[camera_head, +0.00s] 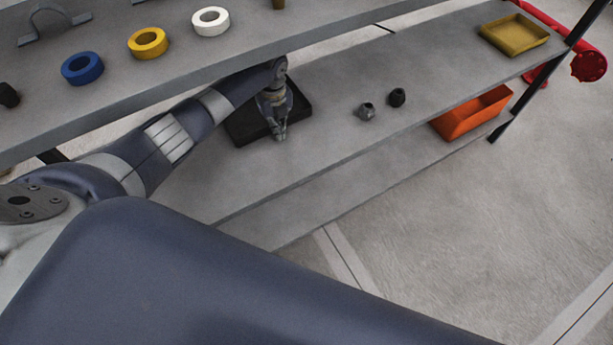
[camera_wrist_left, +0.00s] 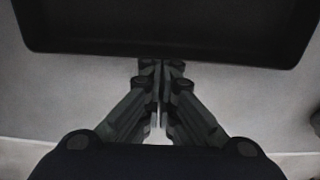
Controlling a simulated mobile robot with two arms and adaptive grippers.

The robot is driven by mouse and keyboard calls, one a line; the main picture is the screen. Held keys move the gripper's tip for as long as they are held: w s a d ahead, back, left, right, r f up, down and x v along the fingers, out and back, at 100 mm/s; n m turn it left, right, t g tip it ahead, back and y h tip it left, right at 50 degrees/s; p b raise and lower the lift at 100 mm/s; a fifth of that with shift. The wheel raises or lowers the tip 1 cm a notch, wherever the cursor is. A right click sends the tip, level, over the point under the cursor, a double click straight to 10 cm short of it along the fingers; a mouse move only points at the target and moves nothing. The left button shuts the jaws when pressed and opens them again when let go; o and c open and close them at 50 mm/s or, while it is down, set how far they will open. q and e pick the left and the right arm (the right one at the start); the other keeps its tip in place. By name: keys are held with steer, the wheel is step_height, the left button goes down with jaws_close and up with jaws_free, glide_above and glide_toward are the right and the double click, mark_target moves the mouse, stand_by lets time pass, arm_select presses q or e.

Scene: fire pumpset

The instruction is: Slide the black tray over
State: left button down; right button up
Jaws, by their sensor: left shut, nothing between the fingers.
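The black tray (camera_head: 250,124) lies on the middle shelf (camera_head: 330,130), under the upper shelf. It fills the top of the left wrist view (camera_wrist_left: 165,28), where its near wall runs across the picture. My left gripper (camera_head: 280,136) is over the tray's near side in the head view and hides part of it. In the left wrist view its fingers (camera_wrist_left: 161,68) are together and empty, with the tips at the tray's near wall. I cannot tell whether they touch it. My right gripper is in neither view.
The upper shelf (camera_head: 110,105) holds a blue ring (camera_head: 82,68), a yellow ring (camera_head: 148,43) and a white ring (camera_head: 210,21). Right of the tray stand two small dark fittings (camera_head: 367,111) (camera_head: 397,97). A yellow tray (camera_head: 514,35) and an orange bin (camera_head: 472,113) are farther right.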

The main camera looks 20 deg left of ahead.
arm_select(q)
steer(key=shift+w+a, duration=0.4)
steer(key=shift+a, duration=0.2)
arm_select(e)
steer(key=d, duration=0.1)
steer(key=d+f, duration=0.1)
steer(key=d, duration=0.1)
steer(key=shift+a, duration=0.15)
arm_select(q)
steer(key=shift+r, duration=0.1)
step_height(320, 180, up, 7)
steer(key=shift+r, duration=0.2)
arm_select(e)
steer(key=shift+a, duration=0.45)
